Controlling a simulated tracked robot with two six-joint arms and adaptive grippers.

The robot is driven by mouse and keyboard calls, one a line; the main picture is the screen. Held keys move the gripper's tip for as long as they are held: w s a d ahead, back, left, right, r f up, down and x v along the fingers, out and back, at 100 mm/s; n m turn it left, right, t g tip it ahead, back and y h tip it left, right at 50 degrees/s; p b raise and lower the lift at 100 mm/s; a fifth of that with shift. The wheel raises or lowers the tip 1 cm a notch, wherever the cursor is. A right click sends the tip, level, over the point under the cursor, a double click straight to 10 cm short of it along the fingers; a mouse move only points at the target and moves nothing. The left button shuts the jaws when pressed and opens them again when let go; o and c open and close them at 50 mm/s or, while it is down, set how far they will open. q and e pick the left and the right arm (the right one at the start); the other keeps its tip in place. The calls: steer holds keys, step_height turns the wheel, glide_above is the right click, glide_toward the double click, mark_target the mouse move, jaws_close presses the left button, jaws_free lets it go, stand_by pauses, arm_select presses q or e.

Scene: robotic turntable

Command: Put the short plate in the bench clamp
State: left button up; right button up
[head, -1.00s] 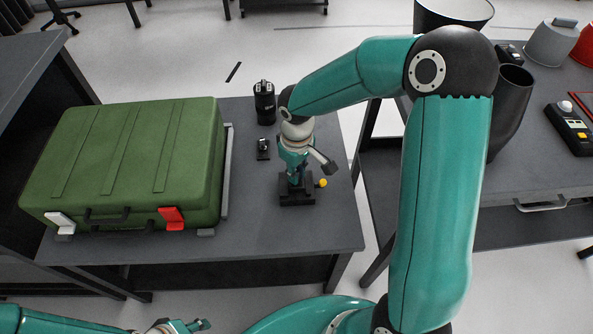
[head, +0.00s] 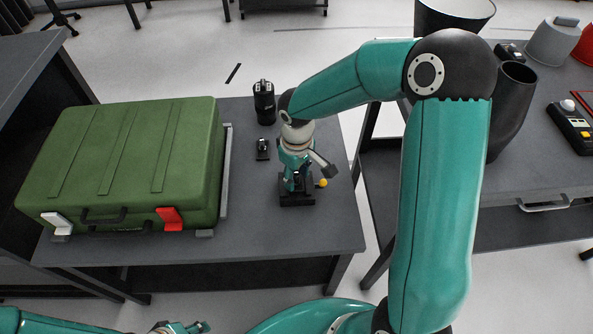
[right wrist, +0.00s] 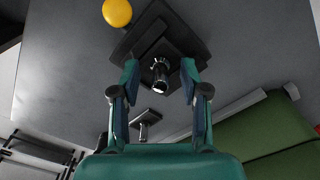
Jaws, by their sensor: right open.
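The bench clamp (head: 297,199) is a black block with a yellow ball knob, standing on the dark bench near its right side. It also shows in the right wrist view (right wrist: 185,35). My right gripper (head: 295,184) is right above it, pointing down. In the right wrist view my right gripper (right wrist: 160,72) is open, its fingers on either side of a small shiny metal piece (right wrist: 160,82) at the clamp. I cannot tell whether this piece is the short plate or part of the clamp. My left gripper (head: 182,327) shows only partly at the bottom edge.
A green case (head: 130,160) fills the bench's left part. A small black fixture (head: 262,150) and a black cylinder (head: 264,103) stand behind the clamp, to its left. Bare bench lies in front of the clamp. A second table (head: 540,170) is at the right.

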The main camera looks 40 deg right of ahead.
mark_target(297, 173)
step_height(297, 173, up, 12)
stand_by(0.5)
stand_by(0.3)
